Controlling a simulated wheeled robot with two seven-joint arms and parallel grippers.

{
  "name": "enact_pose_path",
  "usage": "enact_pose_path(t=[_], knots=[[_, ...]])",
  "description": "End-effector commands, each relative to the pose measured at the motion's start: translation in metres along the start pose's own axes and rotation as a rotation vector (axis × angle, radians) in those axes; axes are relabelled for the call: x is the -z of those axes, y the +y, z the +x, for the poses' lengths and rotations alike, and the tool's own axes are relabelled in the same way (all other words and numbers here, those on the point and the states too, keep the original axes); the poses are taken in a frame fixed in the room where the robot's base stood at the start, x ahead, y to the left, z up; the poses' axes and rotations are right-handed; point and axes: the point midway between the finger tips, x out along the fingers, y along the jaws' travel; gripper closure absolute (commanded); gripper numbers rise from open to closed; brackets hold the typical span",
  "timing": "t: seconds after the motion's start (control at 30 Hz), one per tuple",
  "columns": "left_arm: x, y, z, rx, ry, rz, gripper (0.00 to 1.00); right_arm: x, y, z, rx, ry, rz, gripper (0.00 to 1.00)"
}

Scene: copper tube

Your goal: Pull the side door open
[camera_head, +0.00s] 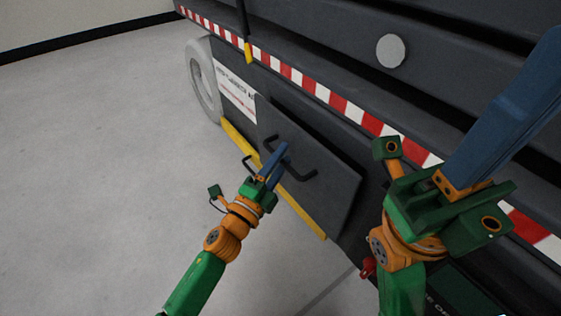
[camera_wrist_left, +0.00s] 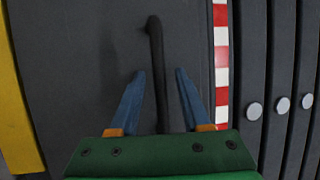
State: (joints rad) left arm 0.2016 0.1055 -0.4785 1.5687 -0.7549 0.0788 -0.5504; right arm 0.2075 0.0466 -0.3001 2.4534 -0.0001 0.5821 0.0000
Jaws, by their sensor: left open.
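The side door (camera_head: 335,190) is a dark grey panel low on the side of a large dark vehicle or machine. A dark band runs along its upper edge; I cannot tell whether it is slightly ajar. A black bar handle (camera_head: 302,174) is on the door. My left gripper (camera_head: 280,152) is open at the handle. In the left wrist view the handle (camera_wrist_left: 155,45) runs between the two blue fingers of the left gripper (camera_wrist_left: 159,75), with a gap on each side. My right gripper (camera_head: 535,85) is raised at the right, away from the door, and its fingers overlap.
A red and white striped band (camera_head: 310,85) runs along the body above the door. A yellow strip (camera_head: 301,209) lies along its lower edge. A grey wheel (camera_head: 198,75) is beyond the door. The grey floor (camera_head: 100,150) to the left is clear.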

Motion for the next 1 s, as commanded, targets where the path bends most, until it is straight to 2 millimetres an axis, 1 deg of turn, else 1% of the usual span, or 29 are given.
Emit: enact_pose_path(t=[0.13, 0.17, 0.2, 0.27, 0.3, 0.33, 1.0], knots=[[0.0, -0.0001, 0.0, -0.001, 0.0, -0.001, 0.53, -0.0001, 0.0, 0.0004, 0.0, 0.0, 0.0, 1.0], [0.0, -0.0001, 0.0, -0.001, 0.0, -0.001, 0.56, -0.0001, 0.0001, 0.0004, 0.0, 0.0, 0.0, 1.0], [0.0, 0.0, -0.0001, -0.001, 0.0, -0.001, 0.66, -0.0002, 0.0, 0.0004, 0.0, -0.001, 0.0, 1.0], [0.0, 0.0, -0.0002, -0.001, -0.001, -0.001, 0.83, -0.0002, 0.0, 0.0004, 0.0, -0.001, 0.0, 1.0], [0.0, 0.0001, -0.0002, -0.001, -0.001, -0.001, 0.93, -0.0003, 0.0, 0.0003, 0.0, -0.001, 0.0, 1.0], [-0.0001, 0.0001, -0.0002, -0.001, -0.001, -0.001, 1.0, -0.0003, 0.0, 0.0003, 0.0, -0.001, 0.0, 1.0], [-0.0004, 0.0003, -0.0004, -0.001, -0.002, -0.001, 1.0, -0.0007, 0.0001, 0.0, -0.001, -0.003, 0.001, 1.0]])
